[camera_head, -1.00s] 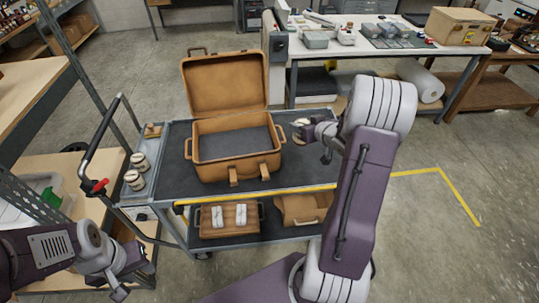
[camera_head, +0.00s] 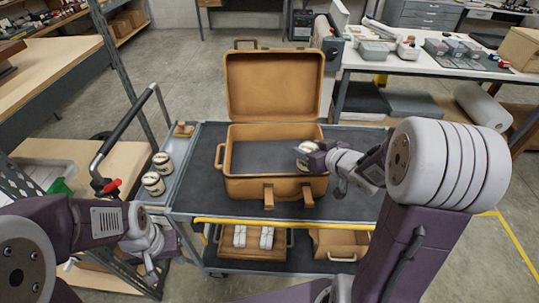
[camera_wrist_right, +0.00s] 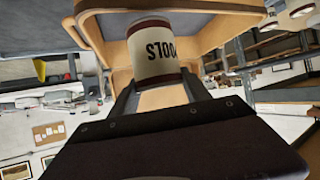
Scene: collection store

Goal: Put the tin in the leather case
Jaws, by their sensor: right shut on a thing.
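The leather case (camera_head: 235,188) is tan and stands open on the cart, its lid raised at the back and its grey-lined inside bare. The tin (camera_head: 305,152) is cream with dark red rims. My right gripper (camera_head: 314,156) is shut on it, at the right part of the case opening. In the right wrist view the tin (camera_wrist_right: 158,62) shows lettering between the fingers, with the case (camera_wrist_right: 115,50) behind it. I cannot tell whether the tin touches the case. My left gripper (camera_head: 150,272) hangs low at the cart's left; its jaws are unclear.
Two similar tins (camera_head: 153,183) stand on the cart's (camera_head: 190,195) left side shelf, near its handle (camera_head: 120,130). A wooden box (camera_head: 250,240) and a tan case (camera_head: 340,243) are on the lower shelf. A workbench (camera_head: 400,75) stands behind at right.

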